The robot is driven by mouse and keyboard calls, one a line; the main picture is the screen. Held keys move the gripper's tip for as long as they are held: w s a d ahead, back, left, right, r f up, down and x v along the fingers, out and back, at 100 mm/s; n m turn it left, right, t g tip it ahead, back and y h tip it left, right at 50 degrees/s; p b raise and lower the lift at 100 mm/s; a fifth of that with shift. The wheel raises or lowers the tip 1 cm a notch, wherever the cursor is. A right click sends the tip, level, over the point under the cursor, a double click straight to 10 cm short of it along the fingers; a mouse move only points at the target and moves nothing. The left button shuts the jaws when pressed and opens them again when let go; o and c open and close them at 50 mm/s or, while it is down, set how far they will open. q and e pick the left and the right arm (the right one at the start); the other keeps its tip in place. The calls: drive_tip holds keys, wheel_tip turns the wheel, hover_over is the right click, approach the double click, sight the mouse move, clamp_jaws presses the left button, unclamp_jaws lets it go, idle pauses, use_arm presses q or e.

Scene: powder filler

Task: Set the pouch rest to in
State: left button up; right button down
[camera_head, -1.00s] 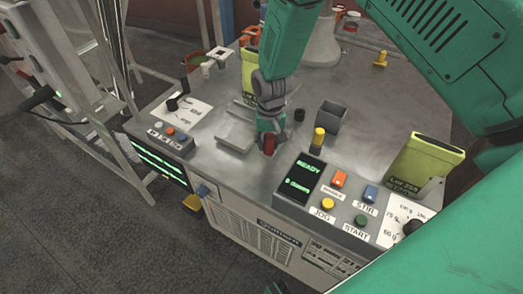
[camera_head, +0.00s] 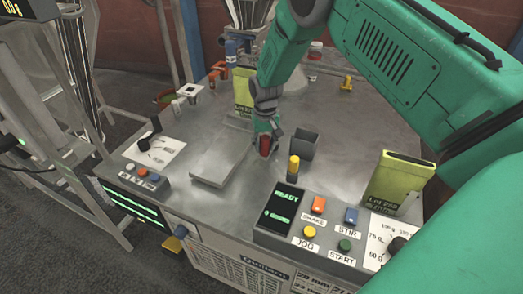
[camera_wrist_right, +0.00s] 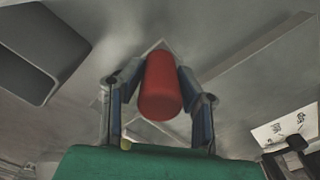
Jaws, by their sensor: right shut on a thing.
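A red knob (camera_head: 264,146) is between the fingers of my right gripper (camera_head: 266,140), low over the metal table top. The wrist view shows the red knob (camera_wrist_right: 160,86) large, with a finger of my right gripper (camera_wrist_right: 160,92) on each side; the gripper is shut on it. A flat grey plate (camera_head: 218,166) lies just left of the knob. I take the knob and plate to be parts of the pouch rest; how they join is not clear. My left gripper is not in view.
A grey open box (camera_head: 304,143) and a yellow-topped post (camera_head: 294,166) stand right of the gripper. A button panel (camera_head: 317,233) is in front. A green-yellow pouch (camera_head: 396,185) stands at right, another (camera_head: 242,93) behind. A smaller control box (camera_head: 143,181) is at left.

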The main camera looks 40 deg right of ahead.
drive_tip(key=shift+w+d+r, duration=0.15)
drive_tip(key=shift+w, duration=0.05)
drive_tip(key=c, duration=1.3)
unclamp_jaws()
drive_tip(key=shift+o, duration=0.6)
drive_tip(key=shift+d, duration=0.1)
drive_tip(key=shift+f, duration=0.2)
drive_tip(key=shift+r, duration=0.3)
wheel_tip(320, 180, up, 11)
drive_tip(key=shift+d+r, duration=0.15)
